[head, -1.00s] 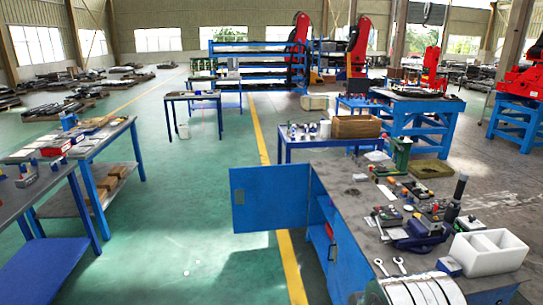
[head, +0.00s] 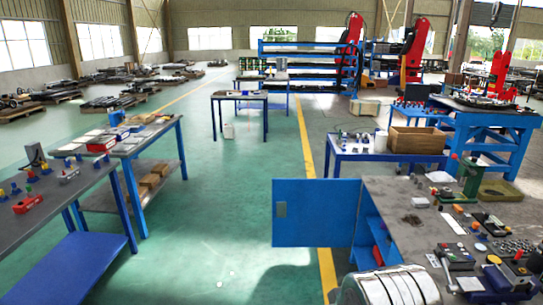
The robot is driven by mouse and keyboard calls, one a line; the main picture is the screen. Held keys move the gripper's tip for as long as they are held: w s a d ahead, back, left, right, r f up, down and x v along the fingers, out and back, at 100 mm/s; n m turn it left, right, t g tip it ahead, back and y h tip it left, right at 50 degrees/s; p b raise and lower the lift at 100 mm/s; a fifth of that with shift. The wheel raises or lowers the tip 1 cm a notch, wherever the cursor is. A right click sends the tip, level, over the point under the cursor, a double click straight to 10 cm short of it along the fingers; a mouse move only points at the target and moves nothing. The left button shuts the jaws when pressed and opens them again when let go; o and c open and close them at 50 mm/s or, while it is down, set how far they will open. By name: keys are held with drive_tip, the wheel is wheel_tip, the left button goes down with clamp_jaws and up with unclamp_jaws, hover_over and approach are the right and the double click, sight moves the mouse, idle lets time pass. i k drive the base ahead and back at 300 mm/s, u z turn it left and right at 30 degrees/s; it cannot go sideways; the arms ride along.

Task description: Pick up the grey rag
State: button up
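No cloth can be made out for certain as the grey rag. A small dark, crumpled-looking patch (head: 412,219) lies on the grey top of the blue workbench (head: 385,200) at the right; it is too small to tell what it is. My gripper is not in view. Only a rounded white and silver part of my own arm shows at the bottom edge, in front of the workbench.
The workbench's blue door (head: 318,212) stands open into the green aisle. Tools and small parts crowd the bench's right side, with a green press (head: 470,178). Tables line the left, including a grey-topped one (head: 125,142). The green floor (head: 225,215) between is clear.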

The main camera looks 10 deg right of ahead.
sight(423, 202)
drive_tip(key=u, duration=0.15)
drive_tip(key=i, duration=2.2)
drive_tip(key=z, duration=0.4)
drive_tip(key=i, duration=0.7)
drive_tip(key=z, duration=0.85)
drive_tip(key=i, duration=0.5)
drive_tip(key=z, duration=0.7)
drive_tip(key=i, duration=0.6)
drive_tip(key=z, duration=0.35)
